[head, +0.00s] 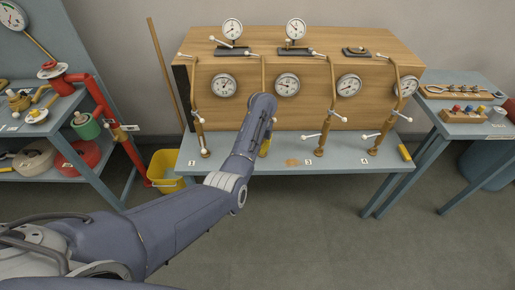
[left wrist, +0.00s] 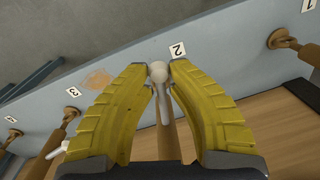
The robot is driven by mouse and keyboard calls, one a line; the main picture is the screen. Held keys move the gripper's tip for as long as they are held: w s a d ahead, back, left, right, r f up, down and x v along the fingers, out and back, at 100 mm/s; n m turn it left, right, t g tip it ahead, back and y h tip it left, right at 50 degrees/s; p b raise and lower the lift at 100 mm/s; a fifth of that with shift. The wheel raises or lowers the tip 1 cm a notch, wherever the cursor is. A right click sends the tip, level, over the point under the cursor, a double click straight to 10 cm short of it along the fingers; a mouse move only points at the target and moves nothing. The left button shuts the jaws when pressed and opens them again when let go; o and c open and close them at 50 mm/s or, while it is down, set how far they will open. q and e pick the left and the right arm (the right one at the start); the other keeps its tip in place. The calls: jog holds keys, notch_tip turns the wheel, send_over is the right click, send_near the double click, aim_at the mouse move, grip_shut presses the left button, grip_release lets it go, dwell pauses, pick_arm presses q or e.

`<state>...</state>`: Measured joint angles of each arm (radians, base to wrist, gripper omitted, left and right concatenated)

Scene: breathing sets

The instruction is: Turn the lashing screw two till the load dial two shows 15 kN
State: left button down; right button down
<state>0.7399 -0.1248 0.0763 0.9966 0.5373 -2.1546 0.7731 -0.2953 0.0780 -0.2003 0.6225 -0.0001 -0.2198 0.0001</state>
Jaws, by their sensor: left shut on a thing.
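Lashing screw two (left wrist: 170,130) is the brass-coloured turnbuckle by the "2" label (left wrist: 177,49) in the left wrist view. My left gripper (left wrist: 159,70) has its yellow fingers closed around the white ball-ended handle (left wrist: 162,98) of that screw. Load dial two (head: 287,85), taken as second from the left on the wooden front, is uncovered. Its needle and figures are too small to read surely. My right gripper is not in view.
Lashing screws one (head: 201,135), three (head: 322,137) and four (head: 383,132) stand along the blue-grey bench, with white-ended handles sticking out. A wooden box (head: 320,115) rises behind. A yellow bucket (head: 166,172) stands at left. The floor in front is clear.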

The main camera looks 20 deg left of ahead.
pick_arm(q)
jog(key=c, duration=1.4)
grip_release()
jog(key=shift+f, duration=0.1)
jog(key=shift+d+r, duration=0.2)
jog(key=shift+r, duration=2.85)
jog(key=shift+d+r, duration=0.15)
jog(key=shift+r, duration=2.85)
